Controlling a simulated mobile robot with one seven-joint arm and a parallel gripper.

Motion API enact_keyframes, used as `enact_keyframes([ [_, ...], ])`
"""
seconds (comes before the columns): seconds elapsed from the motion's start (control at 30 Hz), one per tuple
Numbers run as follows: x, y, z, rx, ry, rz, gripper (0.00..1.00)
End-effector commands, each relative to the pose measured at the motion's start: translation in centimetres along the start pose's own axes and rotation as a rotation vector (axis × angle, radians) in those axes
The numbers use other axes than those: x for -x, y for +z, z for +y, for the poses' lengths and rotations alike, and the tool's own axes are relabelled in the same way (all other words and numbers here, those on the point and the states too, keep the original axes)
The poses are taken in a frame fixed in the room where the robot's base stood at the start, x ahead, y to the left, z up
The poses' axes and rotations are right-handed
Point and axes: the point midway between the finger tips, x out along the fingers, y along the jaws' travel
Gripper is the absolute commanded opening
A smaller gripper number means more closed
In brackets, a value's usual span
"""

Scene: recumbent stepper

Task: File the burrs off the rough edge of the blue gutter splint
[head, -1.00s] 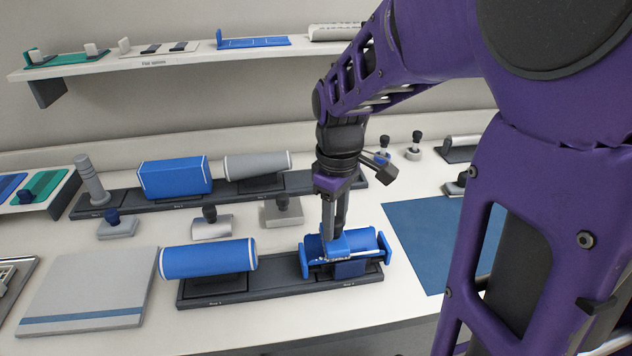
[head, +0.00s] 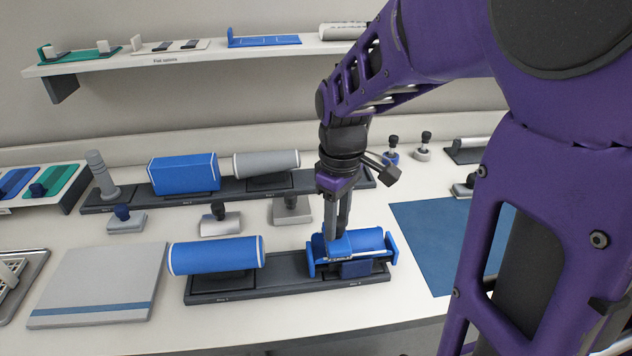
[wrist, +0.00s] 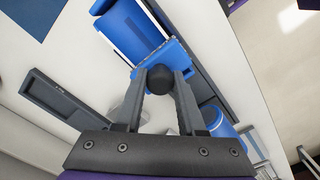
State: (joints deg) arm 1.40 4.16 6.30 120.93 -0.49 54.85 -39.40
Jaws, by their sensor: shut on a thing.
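The blue gutter splint (head: 369,239) lies on the right station of the front dark rack, between blue upright end pieces. It also shows at the top of the wrist view (wrist: 128,28). My gripper (head: 335,232) points down at the splint's left part. In the wrist view my gripper (wrist: 160,88) is shut on a tool's dark round knob (wrist: 160,79). A blue block lies directly beneath the knob, with a pale, speckled edge beside it. The fingers and knob hide much of the tool's body, so I cannot tell exactly where it touches the splint.
A blue roll (head: 215,255) fills the front rack's (head: 285,286) left station. Several knobbed blocks, including a silver one (head: 220,225), stand behind it. A grey board (head: 97,283) lies front left. A blue mat (head: 430,245) lies right, bare. A shelf (head: 180,63) runs above.

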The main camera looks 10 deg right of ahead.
Motion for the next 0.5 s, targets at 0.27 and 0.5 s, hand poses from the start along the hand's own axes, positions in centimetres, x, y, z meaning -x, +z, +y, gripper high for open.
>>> enact_keyframes([
  [0.27, -0.21, 0.87, 0.7, -0.001, -0.002, -0.004, 0.0],
  [0.5, -0.24, 0.93, 0.72, -0.001, -0.002, -0.005, 0.0],
])
